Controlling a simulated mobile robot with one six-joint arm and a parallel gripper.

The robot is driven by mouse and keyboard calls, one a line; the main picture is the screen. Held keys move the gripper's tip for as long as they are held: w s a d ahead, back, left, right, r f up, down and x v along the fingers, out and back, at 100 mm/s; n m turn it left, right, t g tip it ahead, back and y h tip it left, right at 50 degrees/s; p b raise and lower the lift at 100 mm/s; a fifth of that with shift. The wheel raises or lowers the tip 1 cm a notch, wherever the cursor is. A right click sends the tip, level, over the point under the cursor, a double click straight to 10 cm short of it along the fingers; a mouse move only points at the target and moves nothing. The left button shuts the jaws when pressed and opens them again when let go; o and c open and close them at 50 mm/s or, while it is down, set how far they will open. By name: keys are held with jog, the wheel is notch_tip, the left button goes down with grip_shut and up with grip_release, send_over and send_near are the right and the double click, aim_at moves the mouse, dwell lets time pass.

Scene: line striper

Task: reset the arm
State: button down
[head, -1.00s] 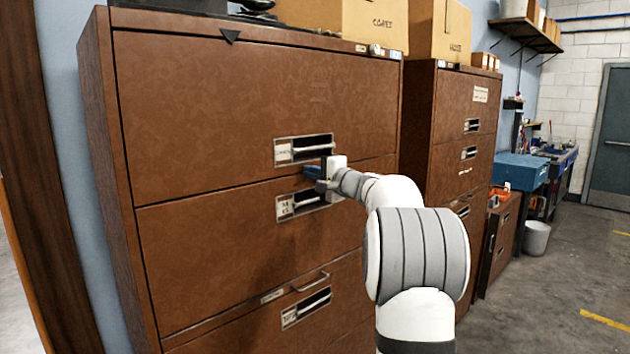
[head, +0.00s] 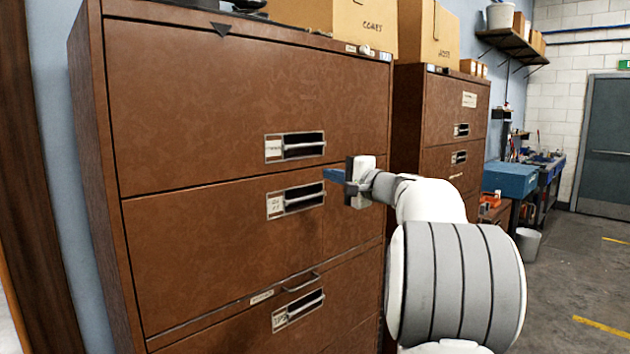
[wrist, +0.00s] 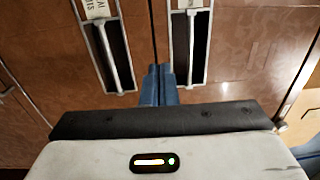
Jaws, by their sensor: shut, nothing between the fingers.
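My gripper (head: 334,175) is in front of a large brown filing cabinet (head: 225,95), its blue fingers pointing left toward the drawer fronts. It stands to the right of two recessed drawer handles, the upper handle (head: 297,146) and the middle handle (head: 297,200), apart from both. In the wrist view the blue fingers (wrist: 159,84) are together with nothing between them, in front of the gap between two drawers. A handle shows on either side of them, the left one (wrist: 113,50) and the right one (wrist: 189,45).
A lower drawer handle (head: 298,310) is below. A second brown cabinet (head: 440,110) stands to the right. Cardboard boxes (head: 430,32) sit on top of the cabinets. A blue bin (head: 510,179) and a white bucket (head: 527,244) are farther back. The floor at right is clear.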

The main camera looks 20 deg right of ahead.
jog(key=shift+v, duration=1.6)
jog(key=s+a+f+n+g, duration=0.3)
jog(key=s+a+f+g, duration=0.2)
jog(key=a+f, duration=0.4)
jog(key=s+a+f+n+g, duration=0.4)
jog(key=a+f, duration=0.3)
jog(key=a, duration=0.5)
jog(key=s+a+f+n+g+h, duration=0.1)
jog(key=s+f+n+g+h, duration=0.2)
jog(key=s+f, duration=0.5)
jog(key=s+a+f+n+g+h, duration=0.2)
jog(key=s+f, duration=0.6)
jog(key=s, duration=0.6)
jog(key=shift+s+a+n+g+h, duration=0.15)
jog(key=shift+s+n+g+h, duration=0.3)
jog(key=shift+n, duration=0.65)
